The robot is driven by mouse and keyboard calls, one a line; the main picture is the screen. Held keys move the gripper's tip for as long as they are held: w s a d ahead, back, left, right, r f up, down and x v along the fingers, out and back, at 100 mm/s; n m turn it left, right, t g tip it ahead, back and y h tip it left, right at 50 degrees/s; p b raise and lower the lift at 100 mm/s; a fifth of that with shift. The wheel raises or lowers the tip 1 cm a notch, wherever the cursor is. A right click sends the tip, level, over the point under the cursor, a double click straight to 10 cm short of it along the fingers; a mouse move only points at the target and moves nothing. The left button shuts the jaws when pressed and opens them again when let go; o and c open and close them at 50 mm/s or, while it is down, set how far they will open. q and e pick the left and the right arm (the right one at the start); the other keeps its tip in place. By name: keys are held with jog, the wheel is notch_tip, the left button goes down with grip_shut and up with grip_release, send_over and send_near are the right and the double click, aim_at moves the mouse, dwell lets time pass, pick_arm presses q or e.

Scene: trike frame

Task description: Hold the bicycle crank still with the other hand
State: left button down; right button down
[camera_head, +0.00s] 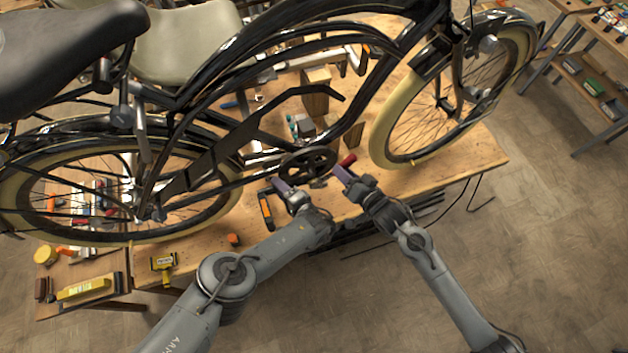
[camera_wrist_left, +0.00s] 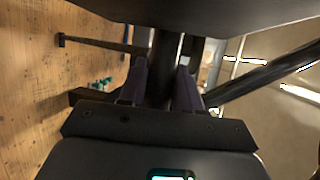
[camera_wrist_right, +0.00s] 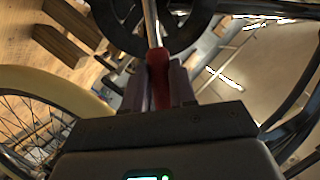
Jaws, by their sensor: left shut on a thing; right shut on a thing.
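The black trike's round chainring with the bicycle crank (camera_head: 308,162) is at the middle of the head view. My left gripper (camera_head: 282,187) is just left of and below it. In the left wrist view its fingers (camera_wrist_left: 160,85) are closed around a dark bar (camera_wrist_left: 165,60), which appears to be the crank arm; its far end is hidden. My right gripper (camera_head: 343,175), right of the chainring, is shut on a red-handled tool (camera_head: 348,160). In the right wrist view the red handle (camera_wrist_right: 158,75) sits between the fingers, and its metal shaft reaches over the dark chainring (camera_wrist_right: 185,30).
The trike frame rises above both grippers, with a cream-tyred wheel (camera_head: 385,140) close on the right. The wooden workbench (camera_head: 470,150) lies below, holding wooden blocks, an orange-and-black tool (camera_head: 265,208) and a yellow tool (camera_head: 163,265). Open floor lies in front.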

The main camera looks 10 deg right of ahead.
pick_arm(q)
jog(key=shift+d+r, duration=0.1)
jog(key=shift+r, duration=0.05)
pick_arm(e)
jog(key=shift+a+r, duration=0.15)
jog(key=shift+r, duration=0.15)
jog(key=shift+s+a+r+n+h, duration=0.1)
jog(key=shift+a+r+n+h, duration=0.35)
jog(key=shift+a+n, duration=0.25)
jog(key=shift+a+r, duration=0.1)
jog(key=shift+s+a+r+n+h, duration=0.1)
jog(key=shift+a+r+n+h, duration=0.15)
jog(key=shift+a+n, duration=0.15)
jog(key=shift+s+a+r+n+h, duration=0.1)
jog(key=shift+a+n+h, duration=0.1)
jog(key=shift+a+n, duration=0.15)
jog(key=shift+a, duration=0.15)
jog(key=shift+a+r, duration=0.1)
jog(key=shift+a, duration=0.05)
jog(key=shift+d, duration=0.2)
